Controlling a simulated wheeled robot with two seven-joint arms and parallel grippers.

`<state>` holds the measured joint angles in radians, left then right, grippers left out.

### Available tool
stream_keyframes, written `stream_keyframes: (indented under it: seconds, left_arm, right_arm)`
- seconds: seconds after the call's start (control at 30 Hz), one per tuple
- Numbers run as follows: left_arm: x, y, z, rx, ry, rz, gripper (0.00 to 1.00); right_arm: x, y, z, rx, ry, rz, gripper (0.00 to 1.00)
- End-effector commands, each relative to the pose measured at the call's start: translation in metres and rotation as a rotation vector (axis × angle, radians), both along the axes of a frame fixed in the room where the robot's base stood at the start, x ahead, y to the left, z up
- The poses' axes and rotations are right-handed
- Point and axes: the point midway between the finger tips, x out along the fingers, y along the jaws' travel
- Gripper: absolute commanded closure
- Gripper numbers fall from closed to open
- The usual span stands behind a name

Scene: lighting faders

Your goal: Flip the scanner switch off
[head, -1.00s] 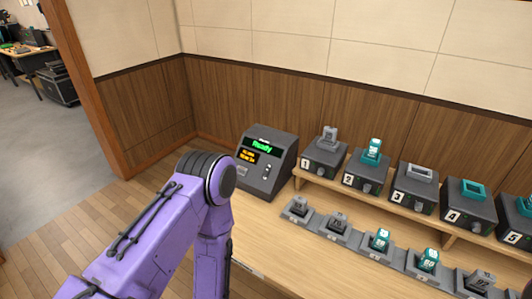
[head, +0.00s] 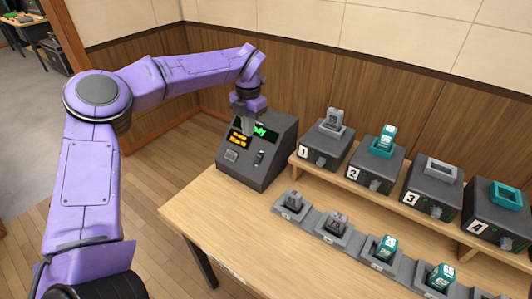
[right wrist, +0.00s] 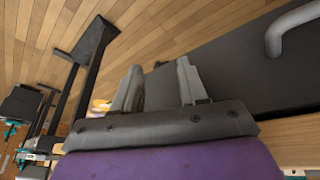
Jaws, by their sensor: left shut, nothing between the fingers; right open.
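The scanner (head: 246,176) is a dark grey console with a sloped face at the far left end of the table. Its display shows green and orange text, partly hidden by my left gripper. The scanner switch (head: 259,158) is a small part on the right of the sloped face. My left gripper (head: 244,132) is shut and empty, pointing down in front of the display, up and left of the switch. I cannot tell whether it touches the scanner. My right gripper (right wrist: 158,80) shows in the right wrist view, open, with nothing between its fingers.
Numbered dark boxes, including box 1 (head: 323,145) and box 2 (head: 372,163), stand on a raised wooden shelf right of the scanner. Several small grey holders with grey or teal blocks line the wooden table (head: 205,203) in front. The table's left front is bare.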

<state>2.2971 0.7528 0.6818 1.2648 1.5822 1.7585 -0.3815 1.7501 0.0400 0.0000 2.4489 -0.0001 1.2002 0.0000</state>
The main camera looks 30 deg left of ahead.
Motion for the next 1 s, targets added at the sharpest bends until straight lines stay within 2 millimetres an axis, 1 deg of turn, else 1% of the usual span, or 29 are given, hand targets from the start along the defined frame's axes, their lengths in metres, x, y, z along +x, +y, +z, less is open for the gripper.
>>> stream_keyframes:
  seconds: [0.03, 0.13, 0.23, 0.37, 0.47, 0.57, 0.9, 1.0]
  left_arm:
    - [0.002, -0.001, 0.007, -0.032, -0.012, 0.014, 1.0]
    - [0.004, -0.006, 0.011, -0.047, -0.016, 0.013, 1.0]
    - [0.008, -0.012, 0.01, -0.044, -0.013, 0.003, 1.0]
    - [0.01, -0.014, 0.008, -0.042, -0.012, -0.002, 1.0]
    - [0.01, -0.013, 0.0, -0.041, -0.009, -0.003, 1.0]
    - [0.008, -0.012, -0.017, -0.041, -0.007, -0.002, 1.0]
    - [0.006, -0.011, -0.09, -0.04, -0.006, 0.002, 1.0]
    - [0.017, -0.012, -0.104, -0.038, -0.008, 0.002, 1.0]
  right_arm:
    - [0.0, 0.0, -0.002, 0.001, 0.001, 0.0, 0.57]
    - [-0.001, 0.0, 0.0, 0.0, 0.001, 0.0, 0.57]
    - [-0.001, 0.0, 0.0, 0.0, 0.002, 0.0, 0.57]
    - [-0.001, 0.0, 0.001, 0.0, 0.002, 0.0, 0.57]
    - [-0.001, 0.0, 0.002, 0.0, 0.001, 0.0, 0.57]
    - [-0.001, 0.0, 0.006, 0.0, 0.001, 0.0, 0.57]
    - [0.0, 0.0, 0.023, 0.0, 0.001, 0.0, 0.57]
    - [0.0, 0.0, 0.03, 0.0, 0.001, 0.0, 0.57]
